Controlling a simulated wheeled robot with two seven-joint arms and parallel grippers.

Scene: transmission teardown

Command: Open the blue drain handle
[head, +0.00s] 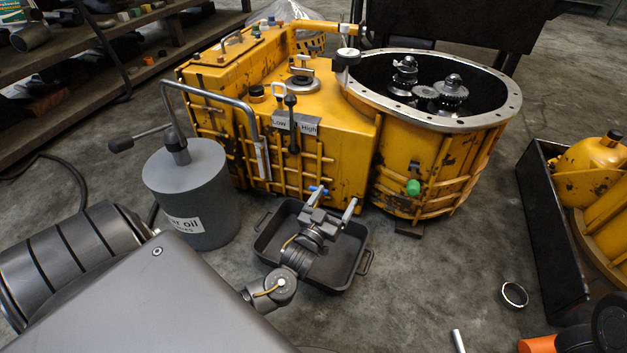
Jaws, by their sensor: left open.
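The blue drain handle (314,188) is a small blue piece low on the front of the yellow transmission housing (345,150), above the black drain pan (262,246). It is partly hidden by my gripper, so its angle cannot be told. My left gripper (338,197) is over the pan with its fingers spread and pointing at the housing. One fingertip overlaps the handle in the picture; I cannot tell whether they touch. The other finger is to the right, with nothing visible between them. My right gripper is not in view.
A grey oil drum (195,190) with a bent pipe stands left of the pan. A green plug (413,187) is on the round housing. A metal ring (514,295) lies on the floor at right, near a black bin (550,235) with yellow parts. Floor between pan and bin is mostly clear.

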